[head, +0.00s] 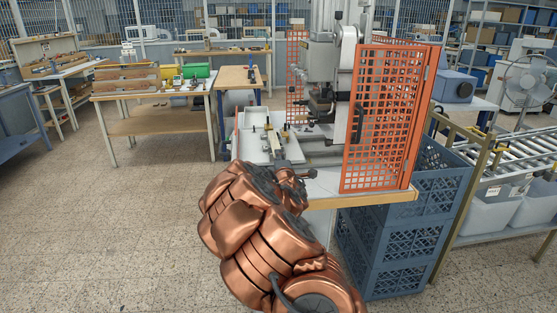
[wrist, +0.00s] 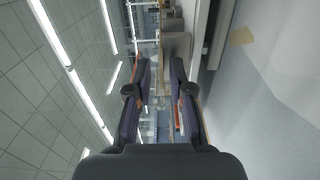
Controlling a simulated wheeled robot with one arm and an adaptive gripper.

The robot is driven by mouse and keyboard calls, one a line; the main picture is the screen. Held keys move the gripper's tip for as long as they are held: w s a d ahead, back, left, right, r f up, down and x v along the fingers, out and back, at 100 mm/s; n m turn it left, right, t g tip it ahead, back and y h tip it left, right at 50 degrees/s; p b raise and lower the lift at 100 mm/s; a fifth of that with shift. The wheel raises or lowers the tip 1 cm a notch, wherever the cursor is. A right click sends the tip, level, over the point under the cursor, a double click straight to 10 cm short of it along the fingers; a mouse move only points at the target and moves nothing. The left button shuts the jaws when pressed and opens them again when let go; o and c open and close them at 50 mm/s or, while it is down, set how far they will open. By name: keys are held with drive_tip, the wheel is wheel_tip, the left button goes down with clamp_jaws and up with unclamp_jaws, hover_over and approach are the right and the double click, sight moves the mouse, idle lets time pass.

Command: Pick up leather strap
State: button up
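I cannot make out a leather strap with certainty in either view. A small flat tan patch (wrist: 242,36) shows on a pale surface at the upper right of the wrist view; I cannot tell what it is. My gripper (wrist: 159,72) is open in the wrist view, with a clear gap between its two dark fingers and nothing held. In the head view my copper-coloured arm reaches toward the front of the press table (head: 322,187) and hides part of it.
The stamping press (head: 322,62) stands on the table behind an orange mesh guard (head: 378,120). Blue crates (head: 385,228) are stacked below right, beside a roller conveyor (head: 520,160). Workbenches (head: 150,122) stand at the back left. The floor at left is clear.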

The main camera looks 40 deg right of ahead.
clamp_jaws()
idle(0.4)
drive_tip(key=shift+r, duration=0.1)
idle(0.4)
wheel_tip(320, 180, up, 2)
drive_tip(key=shift+r+p, duration=0.1)
drive_tip(key=shift+p, duration=0.25)
drive_tip(key=s+a+r+b, duration=0.5)
drive_tip(key=s+a, duration=0.3)
drive_tip(key=s, duration=0.3)
drive_tip(key=shift+a+b, duration=0.2)
drive_tip(key=shift+b, duration=0.55)
